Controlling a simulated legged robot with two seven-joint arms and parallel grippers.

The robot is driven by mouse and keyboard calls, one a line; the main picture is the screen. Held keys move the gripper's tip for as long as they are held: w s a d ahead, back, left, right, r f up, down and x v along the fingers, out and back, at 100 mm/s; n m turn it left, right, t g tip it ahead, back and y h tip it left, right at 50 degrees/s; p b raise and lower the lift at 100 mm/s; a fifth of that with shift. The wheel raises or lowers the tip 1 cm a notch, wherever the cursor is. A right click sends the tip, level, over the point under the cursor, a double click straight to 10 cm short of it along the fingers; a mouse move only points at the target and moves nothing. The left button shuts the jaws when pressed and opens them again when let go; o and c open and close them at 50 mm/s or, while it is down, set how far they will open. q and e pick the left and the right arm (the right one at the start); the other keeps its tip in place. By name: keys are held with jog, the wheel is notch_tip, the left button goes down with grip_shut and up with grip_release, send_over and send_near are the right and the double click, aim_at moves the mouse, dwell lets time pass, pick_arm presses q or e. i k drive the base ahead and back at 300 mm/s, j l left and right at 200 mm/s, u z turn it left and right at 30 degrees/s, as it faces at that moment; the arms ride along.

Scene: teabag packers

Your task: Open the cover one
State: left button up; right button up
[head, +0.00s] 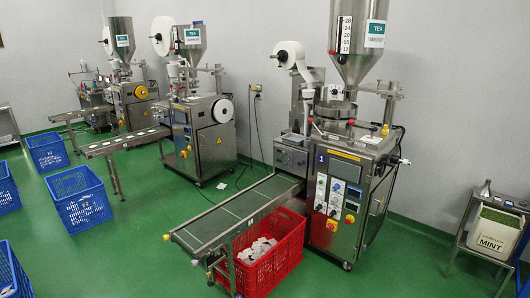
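The nearest tea packing machine (340,235) stands right of centre and carries a blue label "1" on its front. Its steel hopper (353,68) sits above it, with a TEA sign and a number scale. The hopper's top is cut off by the picture's upper edge, so any lid there is hidden. A round steel bowl (335,110) sits under the hopper. I cannot tell which part is cover one. Neither of my grippers is in view.
A conveyor (238,212) slopes left from the machine, above a red crate (275,268) of teabags. A side table (490,238) at the right holds a MINT container (495,237). Two more machines (205,140) stand behind left. Blue crates (80,200) line the left.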

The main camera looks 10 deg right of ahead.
aim_at(293, 161)
jog(key=i+l+z, duration=0.4)
jog(key=i, duration=0.4)
jog(key=i+z, duration=0.4)
jog(key=i, duration=0.35)
jog(key=i+l+u, duration=0.1)
jog(key=i+u, duration=0.4)
jog(key=i+l+u, duration=0.8)
jog(key=i+u, duration=0.15)
jog(key=i+l+u, duration=0.3)
jog(key=l+u, duration=0.2)
jog(key=l, duration=0.15)
jog(key=i+l+u, duration=0.2)
jog(key=l+u, duration=0.25)
jog(key=l, duration=0.25)
